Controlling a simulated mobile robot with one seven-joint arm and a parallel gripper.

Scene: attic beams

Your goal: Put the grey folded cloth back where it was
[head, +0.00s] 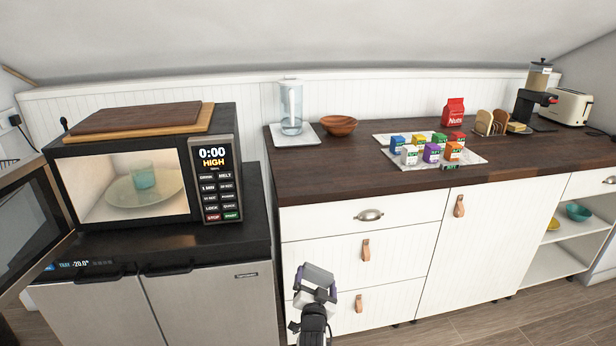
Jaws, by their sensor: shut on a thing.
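My gripper (315,292) is at the bottom middle of the head view, in front of the white drawers. It is shut on a small grey folded piece, which appears to be the grey folded cloth (317,274). The cloth sticks out beyond the fingertips, and its lower part is hidden by the gripper. It is held in the air, apart from the counter.
A microwave (218,140) with its door open at left holds a plate and a cup. Wooden boards (145,118) lie on top. The dark counter (350,180) carries a jug (291,108), a bowl (340,125) and a tray (384,138) of small boxes. Its front stretch is clear.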

